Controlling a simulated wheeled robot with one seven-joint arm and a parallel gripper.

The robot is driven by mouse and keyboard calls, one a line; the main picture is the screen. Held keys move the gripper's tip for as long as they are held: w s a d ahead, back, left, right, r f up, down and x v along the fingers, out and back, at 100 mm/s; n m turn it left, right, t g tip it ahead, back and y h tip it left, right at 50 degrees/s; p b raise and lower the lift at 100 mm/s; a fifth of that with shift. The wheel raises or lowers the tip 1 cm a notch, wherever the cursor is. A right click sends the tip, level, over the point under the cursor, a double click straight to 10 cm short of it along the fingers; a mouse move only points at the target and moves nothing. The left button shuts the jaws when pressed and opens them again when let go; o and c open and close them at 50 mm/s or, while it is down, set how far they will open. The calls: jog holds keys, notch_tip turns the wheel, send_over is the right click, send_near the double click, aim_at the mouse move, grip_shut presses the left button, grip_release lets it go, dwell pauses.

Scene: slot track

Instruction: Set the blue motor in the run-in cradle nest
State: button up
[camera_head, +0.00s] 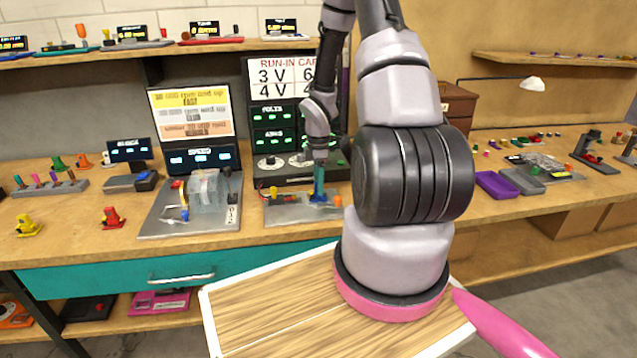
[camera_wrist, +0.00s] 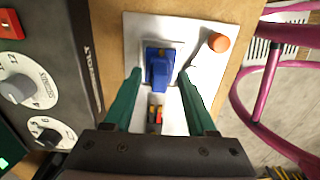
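The blue motor (camera_wrist: 160,68) sits on the pale plate of the run-in cradle (camera_wrist: 135,28) in the wrist view. I cannot tell whether it is fully seated in the nest. In the head view, a small patch of the blue motor (camera_head: 319,199) shows at the cradle plate (camera_head: 292,213), below my gripper (camera_head: 319,190). My gripper (camera_wrist: 160,76) has its green fingers apart, one on each side of the motor, with narrow gaps visible at the tips. An orange knob (camera_wrist: 218,41) stands on the plate beside the motor. Red and yellow parts (camera_wrist: 155,114) lie between the fingers.
The run-in panel with dials (camera_wrist: 38,85) stands close beside the cradle. A clear-box fixture (camera_head: 205,190) is to the left on the bench. Yellow (camera_head: 28,226) and red (camera_head: 111,217) motors stand farther left. Purple (camera_head: 496,184) and grey trays lie right.

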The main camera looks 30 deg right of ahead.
jog(key=shift+r, duration=0.1)
notch_tip(320, 180, up, 22)
jog(key=s+a+m+t, duration=0.2)
jog(key=a+m, duration=0.1)
jog(key=m, duration=0.2)
jog(key=s+a+r+m+t+y, duration=0.1)
jog(key=s+a+r+m+t, duration=0.1)
jog(key=s+a+r+m, duration=0.3)
jog(key=s+a+r+m+t+y, duration=0.1)
jog(key=s+a+r+m+t, duration=0.2)
jog(key=s+r+m, duration=0.6)
jog(key=s+a+r, duration=0.2)
jog(key=s+r, duration=0.1)
jog(key=r, duration=0.2)
jog(key=shift+s+a+r, duration=0.15)
jog(key=shift+s+a, duration=0.05)
jog(key=shift+s, duration=0.15)
